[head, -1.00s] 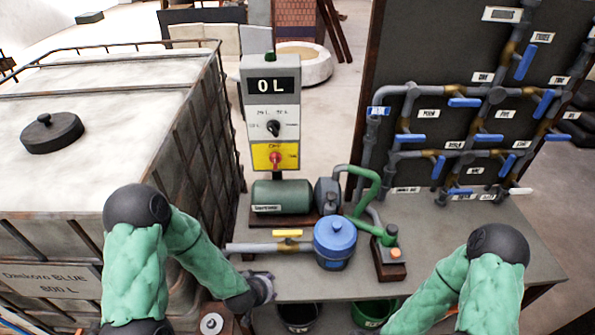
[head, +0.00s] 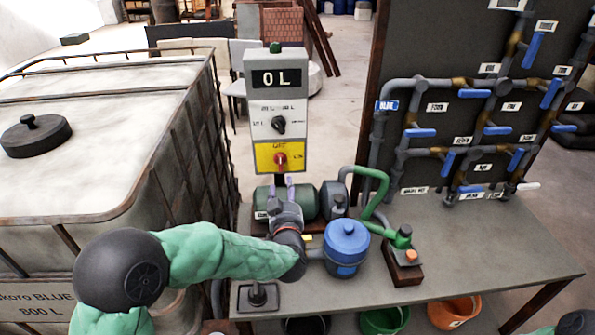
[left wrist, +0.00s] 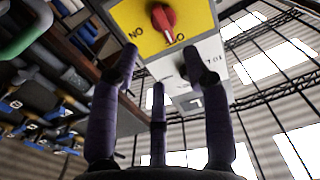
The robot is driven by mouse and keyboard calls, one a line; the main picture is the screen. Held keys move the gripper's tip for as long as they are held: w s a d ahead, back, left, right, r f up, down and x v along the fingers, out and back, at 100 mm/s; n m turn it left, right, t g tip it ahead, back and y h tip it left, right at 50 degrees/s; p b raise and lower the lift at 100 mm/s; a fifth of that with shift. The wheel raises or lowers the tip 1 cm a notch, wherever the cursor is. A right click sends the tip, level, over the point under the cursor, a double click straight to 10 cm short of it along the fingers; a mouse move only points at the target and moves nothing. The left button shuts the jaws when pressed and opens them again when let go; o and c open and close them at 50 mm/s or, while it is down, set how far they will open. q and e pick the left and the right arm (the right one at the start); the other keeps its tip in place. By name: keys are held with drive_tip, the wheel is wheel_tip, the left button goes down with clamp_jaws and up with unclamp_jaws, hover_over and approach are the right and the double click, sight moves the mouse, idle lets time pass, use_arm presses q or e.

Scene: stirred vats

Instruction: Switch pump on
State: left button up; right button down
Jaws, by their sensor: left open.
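The pump control box (head: 275,105) stands upright on a post at the back of the bench, with a display reading "0 L". Its red rotary switch (head: 280,159) sits on a yellow plate below a black selector knob (head: 278,124). In the left wrist view the red switch (left wrist: 163,22) shows close ahead, near the top. My left gripper (head: 283,186) is open and empty, pointing up just below the yellow plate; its purple fingers (left wrist: 158,95) are spread, apart from the switch. The green pump motor (head: 304,202) is partly hidden behind it. My right gripper is not in view.
A blue-lidded filter (head: 347,242) and green hose (head: 375,205) stand right of my left gripper. A large white tank (head: 95,150) fills the left. A dark panel with blue-handled valves (head: 470,100) stands at right. The bench's right front (head: 480,255) is clear.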

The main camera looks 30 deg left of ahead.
sight(282, 164)
use_arm(q)
drive_tip(key=b+x, duration=0.3)
drive_tip(key=x, duration=0.6)
drive_tip(key=shift+w+a, duration=0.25)
drive_tip(key=shift+w, duration=0.1)
drive_tip(key=shift+w+a+r, duration=0.15)
drive_tip(key=shift+w+a, duration=0.1)
drive_tip(key=shift+w, duration=0.15)
clamp_jaws()
